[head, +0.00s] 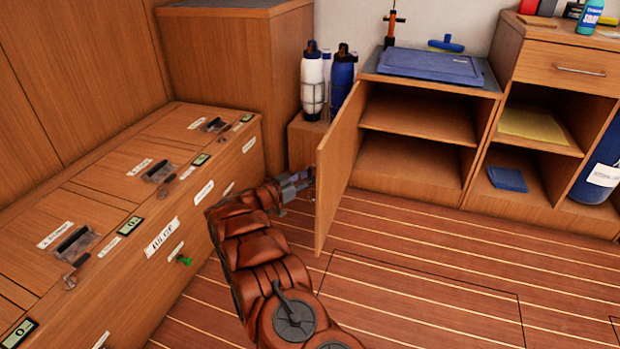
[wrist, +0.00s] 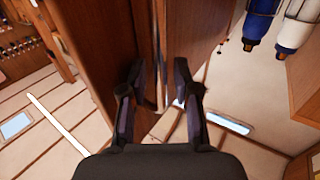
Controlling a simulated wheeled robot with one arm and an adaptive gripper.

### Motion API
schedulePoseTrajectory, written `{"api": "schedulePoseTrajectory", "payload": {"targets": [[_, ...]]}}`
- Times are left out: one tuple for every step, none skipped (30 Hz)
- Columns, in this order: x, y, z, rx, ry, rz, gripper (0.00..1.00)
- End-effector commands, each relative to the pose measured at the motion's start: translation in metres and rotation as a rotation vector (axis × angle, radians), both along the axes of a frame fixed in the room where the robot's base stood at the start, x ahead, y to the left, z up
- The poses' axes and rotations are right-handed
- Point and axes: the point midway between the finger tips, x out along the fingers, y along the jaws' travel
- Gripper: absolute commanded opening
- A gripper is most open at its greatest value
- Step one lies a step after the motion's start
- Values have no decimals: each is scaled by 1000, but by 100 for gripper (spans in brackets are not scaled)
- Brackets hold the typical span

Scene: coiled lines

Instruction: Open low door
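The low door (head: 338,172) is a wooden panel on the left side of the low cabinet (head: 372,187). It stands swung outward, and the cabinet's two empty compartments are in plain view. My gripper (head: 308,181) is at the left side of the door, low down, close to its outer face. In the wrist view, my gripper (wrist: 158,72) has its two fingers spread apart with nothing clamped between them. The door's wooden surface (wrist: 110,55) lies just beyond the fingers. Whether a finger touches it cannot be told.
A wooden bench (head: 150,215) with labelled lids runs along the left. White (head: 313,82) and blue (head: 342,80) bottles stand behind the door. A blue case (head: 430,66) lies on the cabinet top. An open shelf unit (head: 540,150) stands at right. The floor (head: 430,270) in front is clear.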

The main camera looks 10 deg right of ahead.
Motion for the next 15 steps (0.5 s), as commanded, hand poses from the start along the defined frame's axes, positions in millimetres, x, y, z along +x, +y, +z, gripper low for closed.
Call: {"api": "schedulePoseTrajectory", "payload": {"targets": [[0,0,0,0,0,0,37],[0,0,0,0,0,0,37],[0,0,0,0,0,-1,37],[0,0,0,0,0,-1,37],[0,0,0,0,0,0,37],[0,0,0,0,0,0,37],[0,0,0,0,0,0,37],[0,0,0,0,0,0,37],[0,0,0,0,0,0,37],[-1,1,-1,1,0,0,37],[-1,2,-1,1,0,0,37],[-2,4,-1,1,0,0,37],[-3,6,-1,1,0,1,37],[-4,9,0,1,0,1,37],[-6,14,0,0,0,1,37]]}}
